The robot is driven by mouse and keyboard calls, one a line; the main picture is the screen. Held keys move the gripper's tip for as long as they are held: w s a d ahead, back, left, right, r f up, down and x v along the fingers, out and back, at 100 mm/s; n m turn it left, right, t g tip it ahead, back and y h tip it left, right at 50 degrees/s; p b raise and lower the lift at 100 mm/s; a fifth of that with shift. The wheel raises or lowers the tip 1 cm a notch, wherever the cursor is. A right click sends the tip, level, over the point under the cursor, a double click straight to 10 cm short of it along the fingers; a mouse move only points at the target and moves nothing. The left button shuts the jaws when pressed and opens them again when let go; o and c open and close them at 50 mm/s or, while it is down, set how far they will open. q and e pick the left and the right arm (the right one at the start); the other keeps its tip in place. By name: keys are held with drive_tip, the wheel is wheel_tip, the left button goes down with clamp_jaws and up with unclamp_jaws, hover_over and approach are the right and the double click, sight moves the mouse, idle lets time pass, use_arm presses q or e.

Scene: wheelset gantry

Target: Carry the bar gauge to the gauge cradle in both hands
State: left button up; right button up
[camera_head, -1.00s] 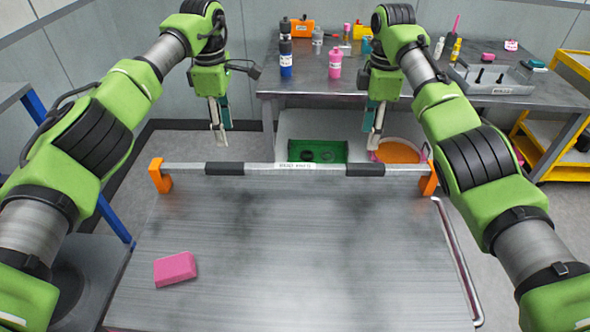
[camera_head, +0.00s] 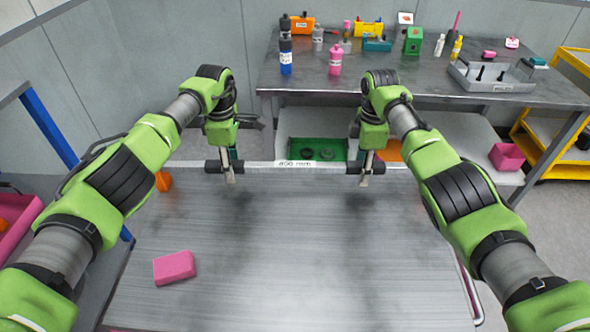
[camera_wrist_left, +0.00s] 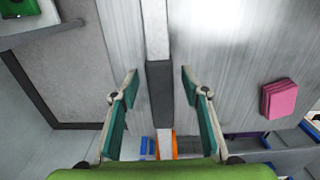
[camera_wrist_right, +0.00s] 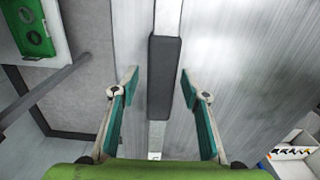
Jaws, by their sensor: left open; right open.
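The bar gauge (camera_head: 258,165) is a long pale metal bar with a white label and two black grips, lying across the far edge of the metal table (camera_head: 300,250). My left gripper (camera_head: 229,180) is open at its left black grip (camera_wrist_left: 159,88). My right gripper (camera_head: 366,182) is open at its right black grip (camera_wrist_right: 164,78). In both wrist views the grip lies between the spread fingers, with gaps on both sides. An orange piece (camera_head: 163,181) shows at the bar's left end; my right arm mostly hides the right end. I cannot identify the gauge cradle.
A pink block (camera_head: 174,268) lies at the table's front left. A back bench (camera_head: 420,85) holds bottles, boxes and a grey tray (camera_head: 492,78). A green tray (camera_head: 317,149) is on its lower shelf. A yellow cart (camera_head: 555,140) stands right. The table's middle is clear.

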use_arm(q)
drive_tip(key=shift+f, duration=0.1)
clamp_jaws()
use_arm(e)
clamp_jaws()
use_arm(q)
drive_tip(key=shift+r, duration=0.2)
